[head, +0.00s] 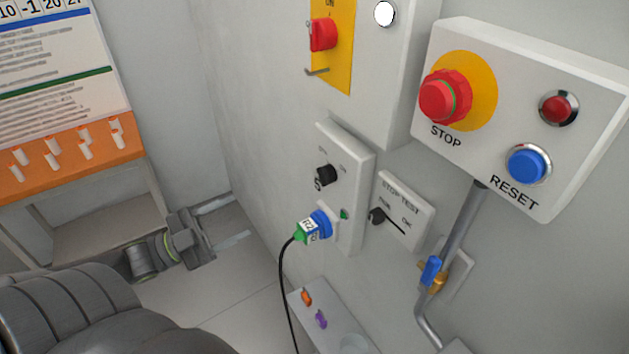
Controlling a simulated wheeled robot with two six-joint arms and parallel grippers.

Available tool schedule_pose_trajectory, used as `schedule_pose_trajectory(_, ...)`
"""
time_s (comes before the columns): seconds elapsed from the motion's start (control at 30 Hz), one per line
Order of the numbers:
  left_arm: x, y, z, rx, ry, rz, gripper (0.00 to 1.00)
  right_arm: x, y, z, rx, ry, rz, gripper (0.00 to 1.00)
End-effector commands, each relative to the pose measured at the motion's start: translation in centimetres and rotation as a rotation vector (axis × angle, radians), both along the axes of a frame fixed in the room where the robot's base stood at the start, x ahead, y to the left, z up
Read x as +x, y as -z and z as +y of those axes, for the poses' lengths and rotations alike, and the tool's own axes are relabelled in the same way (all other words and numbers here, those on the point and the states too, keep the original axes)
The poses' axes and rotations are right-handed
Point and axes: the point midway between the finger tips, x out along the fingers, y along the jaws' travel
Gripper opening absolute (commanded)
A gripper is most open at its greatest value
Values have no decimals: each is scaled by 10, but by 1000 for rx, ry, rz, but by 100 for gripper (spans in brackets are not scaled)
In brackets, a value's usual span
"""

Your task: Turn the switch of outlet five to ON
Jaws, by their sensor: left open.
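The outlet box (352,190) is a pale panel on the wall, right of centre. It carries a black rotary switch (326,174) with small position labels above it; they are too small to read surely, as is the number beside the knob. A blue and green plug (314,228) with a white tag sits in the socket below, its black cable hanging down. A small green lamp (344,214) is beside the plug. My left gripper (223,222) is open and empty, left of and lower in the picture than the switch, apart from it. My right gripper is out of view.
A STOP/RESET box (540,120) juts out at the upper right. A red switch (323,35) on yellow is above the outlet. A STOP TEST plate (404,208) and a blue-handled valve (432,271) are to the right. An orange rack (70,155) stands left.

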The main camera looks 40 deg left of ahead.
Motion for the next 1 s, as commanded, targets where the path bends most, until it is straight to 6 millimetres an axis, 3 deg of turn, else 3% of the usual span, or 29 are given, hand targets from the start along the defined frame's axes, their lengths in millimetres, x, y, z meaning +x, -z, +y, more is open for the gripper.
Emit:
schedule_pose_trajectory(0.17, 3, -14, -14, -9, 38, -26, 54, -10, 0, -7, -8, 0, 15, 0)
schedule_pose_trajectory(0.7, 78, -41, -70, -8, 36, -26, 54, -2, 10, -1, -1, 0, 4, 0)
schedule_pose_trajectory(1.0, 109, -53, -93, -8, 33, -26, 54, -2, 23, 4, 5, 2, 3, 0)
